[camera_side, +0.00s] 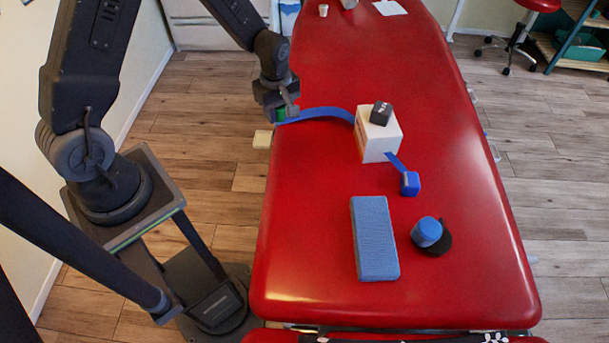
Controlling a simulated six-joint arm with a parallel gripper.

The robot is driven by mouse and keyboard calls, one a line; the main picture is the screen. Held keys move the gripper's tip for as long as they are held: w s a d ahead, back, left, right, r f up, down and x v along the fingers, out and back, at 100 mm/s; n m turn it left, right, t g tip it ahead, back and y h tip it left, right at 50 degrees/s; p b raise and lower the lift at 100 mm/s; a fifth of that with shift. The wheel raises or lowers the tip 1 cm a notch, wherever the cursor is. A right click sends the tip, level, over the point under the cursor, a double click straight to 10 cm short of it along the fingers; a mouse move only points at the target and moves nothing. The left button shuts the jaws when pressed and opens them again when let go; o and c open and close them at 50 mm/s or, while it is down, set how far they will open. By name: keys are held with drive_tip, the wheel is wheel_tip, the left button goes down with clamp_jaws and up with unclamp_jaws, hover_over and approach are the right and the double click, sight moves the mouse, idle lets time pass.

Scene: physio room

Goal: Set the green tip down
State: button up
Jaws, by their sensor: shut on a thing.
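The green tip (280,115) is at the left end of a blue strap (322,111). My gripper (285,106) is shut on the green tip at the left edge of the red table, and its fingers hide most of it. I cannot tell whether the tip touches the table. The strap runs right to a white box (375,144) and shows again on its near right side. There it ends at a blue block (410,183) on the table.
A dark block (381,113) sits on the white box. A flat blue pad (375,238) and a blue roll by a black disc (427,232) lie nearer on the red table (310,220). The table's near left is clear. A small cup (323,10) stands far back.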

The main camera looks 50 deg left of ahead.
drive_tip(key=s+d, duration=0.8)
drive_tip(key=d, duration=0.2)
hover_over(311, 219)
drive_tip(key=f, duration=0.6)
drive_tip(key=shift+a+f, duration=0.1)
drive_tip(key=shift+a, duration=0.3)
drive_tip(key=shift+d+f, duration=0.35)
drive_tip(key=shift+d, duration=0.1)
drive_tip(key=shift+f, duration=1.95)
drive_tip(key=shift+f, duration=0.1)
drive_tip(key=o, duration=0.9)
wheel_tip(311, 219, up, 12)
drive_tip(key=shift+r, duration=0.2)
